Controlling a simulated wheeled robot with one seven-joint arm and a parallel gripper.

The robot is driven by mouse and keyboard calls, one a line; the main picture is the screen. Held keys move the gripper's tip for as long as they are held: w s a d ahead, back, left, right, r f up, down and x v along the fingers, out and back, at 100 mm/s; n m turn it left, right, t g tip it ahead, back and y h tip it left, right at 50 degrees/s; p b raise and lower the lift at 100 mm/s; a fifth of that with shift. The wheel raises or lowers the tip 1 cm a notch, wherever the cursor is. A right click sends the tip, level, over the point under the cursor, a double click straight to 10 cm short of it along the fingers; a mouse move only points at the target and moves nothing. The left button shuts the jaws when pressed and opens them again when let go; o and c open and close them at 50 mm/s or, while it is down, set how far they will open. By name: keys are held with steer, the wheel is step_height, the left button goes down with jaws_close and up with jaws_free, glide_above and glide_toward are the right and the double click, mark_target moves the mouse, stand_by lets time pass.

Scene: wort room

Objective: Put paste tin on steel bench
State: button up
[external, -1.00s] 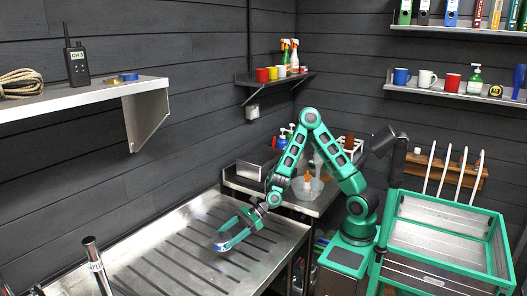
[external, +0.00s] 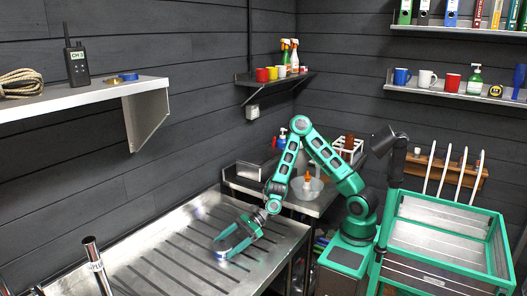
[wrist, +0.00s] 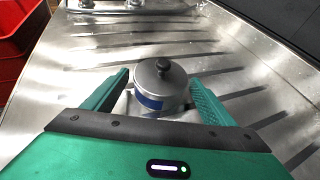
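The paste tin (wrist: 172,97) is a round metal tin with a dark knob on its lid and a blue label. It stands upright on a grooved steel surface (wrist: 95,60). In the external view the tin (external: 222,246) is small and partly hidden at the near right of that surface (external: 165,262). My gripper (wrist: 160,78) reaches low over the surface with its two green fingers on either side of the tin. The fingers look open, with a narrow gap beside the tin on the left; contact on the right is unclear. The gripper also shows in the external view (external: 230,244).
A smaller steel bench (external: 318,203) with a clear bowl and bottles stands behind, near the corner. A red crate (wrist: 22,40) is at the wrist view's upper left. Metal taps (external: 95,262) stand at the front left. Much of the grooved surface is bare.

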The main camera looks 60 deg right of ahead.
steer(key=shift+r, duration=0.1)
steer(key=shift+o, duration=0.2)
steer(key=v, duration=1.2)
steer(key=shift+s, duration=0.1)
steer(key=shift+r, duration=0.1)
